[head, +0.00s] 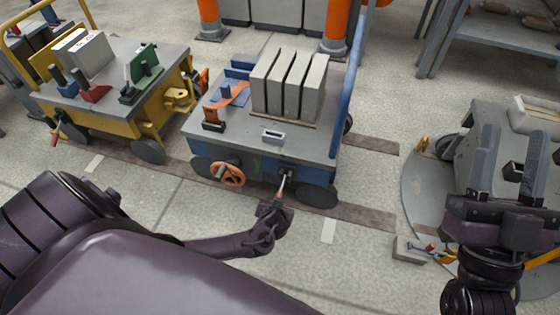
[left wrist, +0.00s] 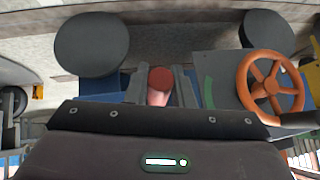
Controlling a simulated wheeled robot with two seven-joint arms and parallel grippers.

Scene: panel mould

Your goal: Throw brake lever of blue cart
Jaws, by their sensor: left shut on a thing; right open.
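The blue cart (head: 318,144) stands in the middle of the head view, its grey deck loaded. Its brake lever (head: 284,182) is a thin light rod with a red end, sticking out low from the near side. My left gripper (head: 277,201) is at that red end, shut on it. In the left wrist view the red knob (left wrist: 160,78) sits between the two fingers, which hide part of the rod. An orange handwheel (head: 228,174) is on the same cart side, left of the lever. My right gripper (head: 514,150) is open and empty at the right, away from the cart.
A yellow cart (head: 120,106) stands to the left, with a narrow gap to the blue one. Grey slabs (head: 290,83) stand on the blue deck. Orange posts (head: 335,30) rise behind. A round floor plate (head: 420,190) is at the right. The floor in front is mostly clear.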

